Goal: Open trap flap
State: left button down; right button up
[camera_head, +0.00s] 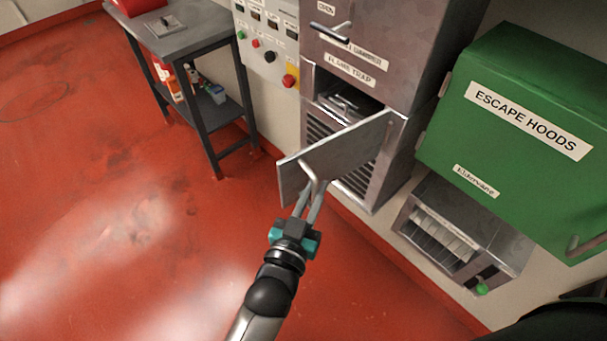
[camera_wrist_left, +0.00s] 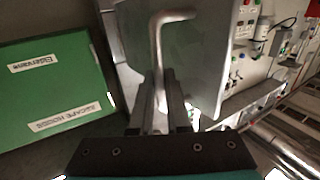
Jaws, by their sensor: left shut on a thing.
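The trap flap (camera_head: 345,148) is a grey metal door on the steel cabinet, under the label "FLAME TRAP" (camera_head: 349,70). It stands swung out from the cabinet, and the opening behind it (camera_head: 345,98) shows some metal parts inside. My left gripper (camera_head: 311,192) is at the flap's lower left edge, shut on the bent bar handle (camera_head: 308,170). In the left wrist view the handle (camera_wrist_left: 160,50) runs down between the two fingers (camera_wrist_left: 160,105), with the flap (camera_wrist_left: 200,70) behind it. My right gripper is not in view.
A green "ESCAPE HOODS" box (camera_head: 520,140) hangs at the right, above a small steel wall unit (camera_head: 450,240). A grey side table (camera_head: 185,42) stands at the back left. A control panel (camera_head: 268,40) is left of the cabinet. The red floor (camera_head: 110,200) is clear at left.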

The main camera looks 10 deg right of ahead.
pick_arm(q)
jog(key=shift+s+d, duration=0.4)
jog(key=shift+s, duration=0.15)
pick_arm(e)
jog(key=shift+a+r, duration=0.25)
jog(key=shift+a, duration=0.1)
pick_arm(q)
jog(key=c, duration=0.9)
grip_release()
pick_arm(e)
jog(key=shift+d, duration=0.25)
pick_arm(q)
jog(key=v, duration=1.5)
jog(key=shift+s+a+p, duration=0.1)
jog(key=shift+p, duration=0.3)
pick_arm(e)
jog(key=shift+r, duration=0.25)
